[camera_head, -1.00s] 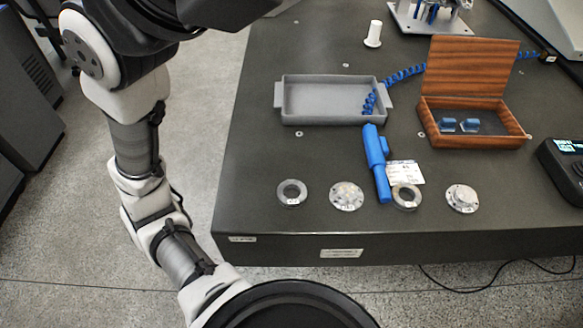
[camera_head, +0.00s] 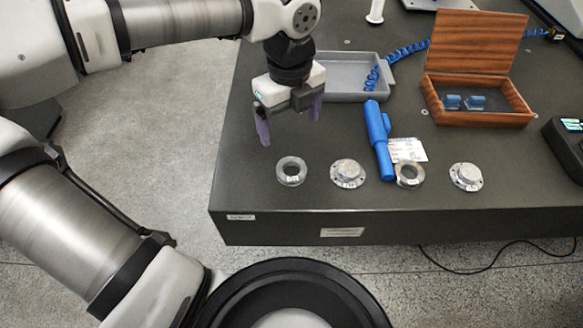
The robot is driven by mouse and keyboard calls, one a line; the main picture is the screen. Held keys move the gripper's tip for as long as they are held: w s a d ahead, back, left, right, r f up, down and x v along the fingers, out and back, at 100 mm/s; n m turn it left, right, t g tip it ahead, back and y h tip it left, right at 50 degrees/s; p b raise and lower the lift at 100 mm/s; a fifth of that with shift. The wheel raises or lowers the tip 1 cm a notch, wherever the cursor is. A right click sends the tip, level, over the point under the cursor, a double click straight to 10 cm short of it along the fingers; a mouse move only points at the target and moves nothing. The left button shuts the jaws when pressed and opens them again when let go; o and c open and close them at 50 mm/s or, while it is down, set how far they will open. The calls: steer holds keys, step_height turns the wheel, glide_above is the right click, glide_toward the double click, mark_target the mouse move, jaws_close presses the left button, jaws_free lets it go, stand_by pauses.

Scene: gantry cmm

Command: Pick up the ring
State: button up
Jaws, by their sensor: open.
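Two metal rings lie flat on the dark table. The left ring (camera_head: 291,181) is near the table's front left, with a small label on its front. The other ring (camera_head: 409,184) lies further right, beside a blue tool and a paper card. My gripper (camera_head: 290,130) is open and empty, pointing down above and behind the left ring, apart from it. Its two purple-grey fingers are spread to the left and right. Both rings are in full or nearly full view.
Flanged discs (camera_head: 348,173) and (camera_head: 466,177) stand beside the rings. The blue tool (camera_head: 379,140) lies by the white card (camera_head: 407,150). A grey tray (camera_head: 352,92) is partly behind my gripper. An open wooden box (camera_head: 479,120) is at right. The front strip of table is clear.

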glide_above(292, 173)
steer(key=f, duration=0.8)
steer(key=shift+a, duration=0.2)
steer(key=shift+s+d+f+p, duration=0.1)
steer(key=shift+f+p, duration=0.1)
steer(key=shift+f, duration=1.2)
steer(key=shift+d+f+p, duration=0.1)
steer(key=shift+f+p, duration=0.05)
steer(key=shift+f, duration=1.25)
steer(key=c, duration=1.4)
